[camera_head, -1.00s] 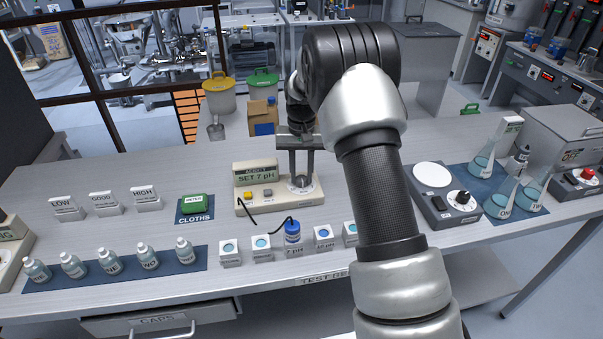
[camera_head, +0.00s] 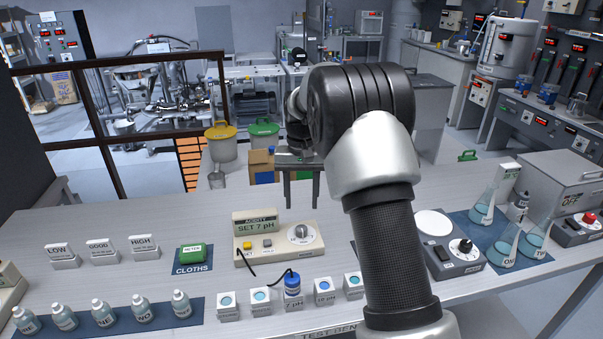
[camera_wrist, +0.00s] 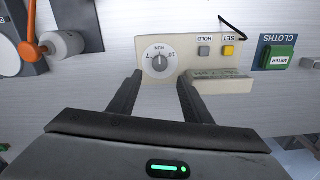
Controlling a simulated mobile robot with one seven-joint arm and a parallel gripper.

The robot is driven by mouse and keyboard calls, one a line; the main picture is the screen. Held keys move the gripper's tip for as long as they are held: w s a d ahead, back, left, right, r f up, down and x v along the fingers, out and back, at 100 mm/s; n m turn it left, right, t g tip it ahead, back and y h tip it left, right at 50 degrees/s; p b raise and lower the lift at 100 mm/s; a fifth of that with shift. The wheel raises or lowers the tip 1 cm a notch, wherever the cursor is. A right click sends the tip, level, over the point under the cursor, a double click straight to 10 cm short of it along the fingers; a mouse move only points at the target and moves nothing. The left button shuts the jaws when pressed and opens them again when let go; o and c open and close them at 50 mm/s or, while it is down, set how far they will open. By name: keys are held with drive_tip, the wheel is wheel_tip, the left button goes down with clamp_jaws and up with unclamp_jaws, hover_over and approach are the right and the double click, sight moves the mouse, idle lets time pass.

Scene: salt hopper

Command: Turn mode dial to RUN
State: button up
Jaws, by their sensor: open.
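The acidity meter (camera_head: 279,247) is a cream box on the bench. Its display (camera_head: 255,224) reads "SET 7 pH". Its round mode dial (camera_head: 301,233) is on the right side and also shows in the wrist view (camera_wrist: 160,61), with RUN, 7 and 10 marked around the knob. I cannot tell for certain which mark the knob points at. My gripper (camera_head: 302,204) is open and empty, pointing down, above and apart from the dial. In the wrist view the two fingers (camera_wrist: 161,80) are spread with the dial just beyond their tips.
Yellow and grey buttons (camera_head: 247,245) sit left of the dial. A green meter cloth (camera_head: 193,252) lies left, a hotplate (camera_head: 447,250) and flasks right. Bench around the meter is mostly clear.

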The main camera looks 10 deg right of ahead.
wheel_tip(320, 180, up, 9)
drive_tip(key=shift+f, duration=0.15)
drive_tip(key=s+r+n+t+p, duration=0.1)
drive_tip(key=s+r+t+p, duration=0.15)
drive_tip(key=s+r, duration=1.25)
drive_tip(key=s+f+t, duration=0.1)
drive_tip(key=s+f, duration=0.1)
drive_tip(key=s, duration=0.7)
drive_tip(key=s+f+n+t+p, duration=0.1)
drive_tip(key=s+f+t, duration=0.1)
drive_tip(key=s, duration=0.8)
drive_tip(key=shift+f, duration=0.35)
